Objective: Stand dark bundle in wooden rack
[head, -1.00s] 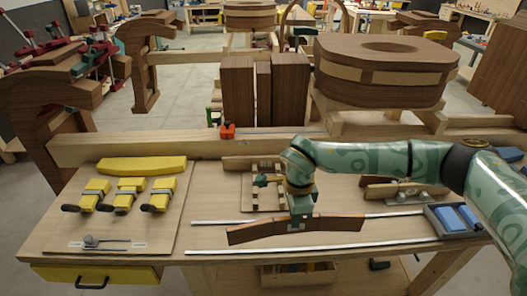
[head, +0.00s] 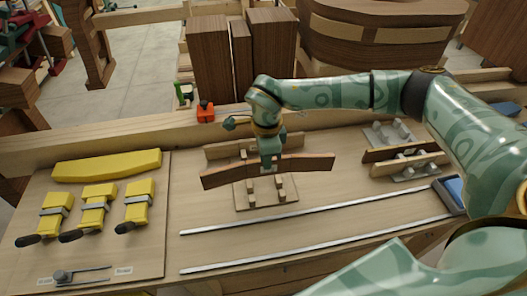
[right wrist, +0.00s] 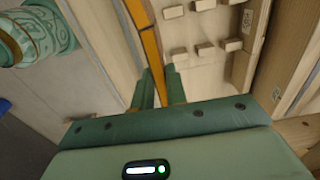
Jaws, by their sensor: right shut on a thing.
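The dark bundle (head: 308,165) is a long, slightly bowed strip of dark brown wood. My right gripper (head: 270,166) is shut on it near its middle. The bundle lies crosswise in front of and above the wooden rack (head: 266,196), a light board with short pegs, and hides part of it. I cannot tell whether they touch. My left gripper is out of view.
A second pegged rack (head: 415,173) with strips stands to the right. Yellow clamped blocks (head: 95,212) and a yellow curved piece (head: 107,165) lie on a left board. Two metal rails (head: 310,235) cross the front. An orange clamp (head: 205,112) sits behind.

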